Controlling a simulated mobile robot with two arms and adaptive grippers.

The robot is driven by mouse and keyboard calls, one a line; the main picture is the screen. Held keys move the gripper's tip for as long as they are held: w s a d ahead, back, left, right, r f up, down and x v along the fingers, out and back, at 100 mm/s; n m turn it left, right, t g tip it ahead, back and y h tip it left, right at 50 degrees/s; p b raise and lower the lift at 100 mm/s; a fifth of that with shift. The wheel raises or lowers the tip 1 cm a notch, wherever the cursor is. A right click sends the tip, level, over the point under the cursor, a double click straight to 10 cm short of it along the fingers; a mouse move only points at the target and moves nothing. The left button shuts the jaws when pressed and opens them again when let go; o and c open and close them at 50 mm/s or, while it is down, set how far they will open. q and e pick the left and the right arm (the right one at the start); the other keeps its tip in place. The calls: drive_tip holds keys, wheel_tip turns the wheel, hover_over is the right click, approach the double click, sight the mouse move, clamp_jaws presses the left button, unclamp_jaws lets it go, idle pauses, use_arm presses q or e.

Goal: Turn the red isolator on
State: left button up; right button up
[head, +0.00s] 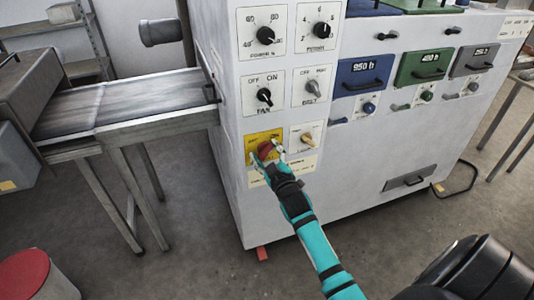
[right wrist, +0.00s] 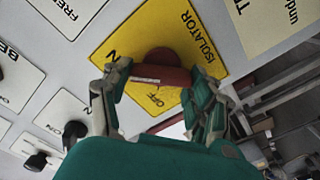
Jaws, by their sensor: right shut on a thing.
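The red isolator knob (head: 266,150) sits on a yellow plate (head: 249,139) low on the left part of the machine's front panel. It also shows in the right wrist view, where the red knob (right wrist: 160,76) stands out from the yellow plate (right wrist: 130,40) lettered ISOLATOR and OFF. My right gripper (head: 266,154) reaches up from below, with one finger on each side of the knob's handle, shut on it. The fingers hide part of the plate's lettering. My left gripper is not in the head view.
A conveyor (head: 110,105) stands left of the machine. A red-topped bin (head: 25,272) is at lower left.

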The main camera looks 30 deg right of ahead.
idle(0.3)
drive_tip(key=o, duration=1.2)
drive_tip(key=shift+a, duration=0.1)
drive_tip(key=shift+c, duration=0.2)
drive_tip(key=v, duration=1.2)
